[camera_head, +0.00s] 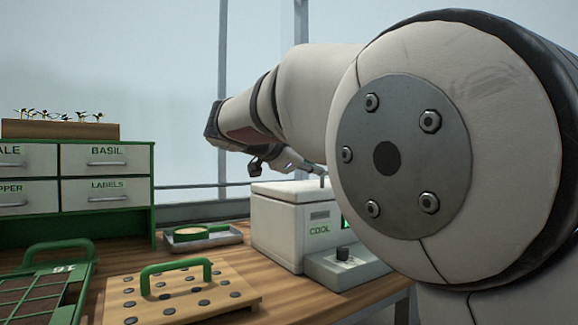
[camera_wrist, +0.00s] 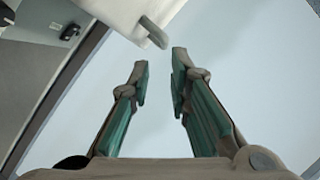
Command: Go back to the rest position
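My arm crosses the right half of the head view and reaches back toward the window. My gripper (camera_wrist: 160,72) shows in the wrist view with its two green-padded fingers apart and nothing between them. In the head view my gripper (camera_head: 287,162) is small and dark, partly hidden by my arm, and appears above or behind the white COOL box. No seed or tray is in its grasp.
The COOL box (camera_head: 291,232) stands under my arm. A pegboard with a green handle (camera_head: 178,306), a green-framed tray (camera_head: 62,262), a grey dish (camera_head: 190,243) and a drawer cabinet (camera_head: 106,193) with seedlings (camera_head: 62,116) occupy the left. A grey handle (camera_wrist: 154,32) is near my fingertips.

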